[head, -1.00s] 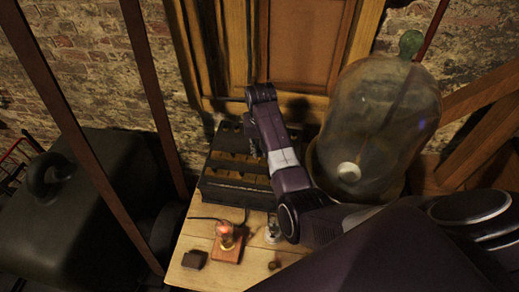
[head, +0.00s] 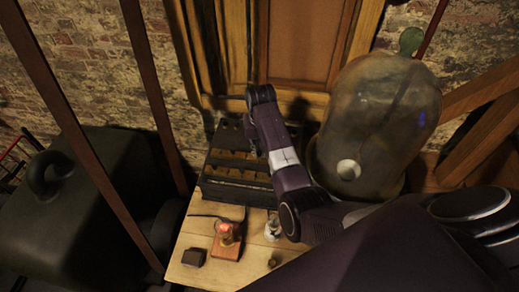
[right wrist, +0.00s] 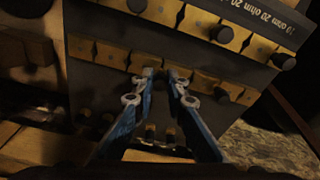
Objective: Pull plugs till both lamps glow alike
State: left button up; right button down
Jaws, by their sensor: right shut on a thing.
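The dark resistance box (head: 235,190) lies on the wooden bench, with my right arm across its right part. In the right wrist view, its brass strips (right wrist: 245,38) carry several dark plugs (right wrist: 221,34). My right gripper (right wrist: 166,74) has its blue fingers at the middle brass strip, shut on a plug that is mostly hidden between the tips. The left lamp (head: 226,235), on a reddish wooden base, glows orange-red. The right lamp (head: 272,229) is clear glass with no clear glow, partly beside my arm. My left gripper is not in view.
A large glass bell jar (head: 380,120) stands right of the box, close to my arm. A small dark block (head: 194,257) and a small brown knob-like piece (head: 273,263) are on the bench's front (head: 205,275). A wooden panel (head: 305,45) rises behind.

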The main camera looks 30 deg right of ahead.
jog(key=shift+f, duration=0.3)
dwell(0.5)
jog(key=c, duration=1.8)
grip_release()
jog(key=shift+c, duration=0.2)
jog(key=shift+r, duration=0.1)
notch_tip(320, 180, up, 12)
jog(key=s, duration=0.1)
jog(key=shift+s+a, duration=0.15)
jog(key=shift+a, duration=0.1)
jog(key=shift+f, duration=0.2)
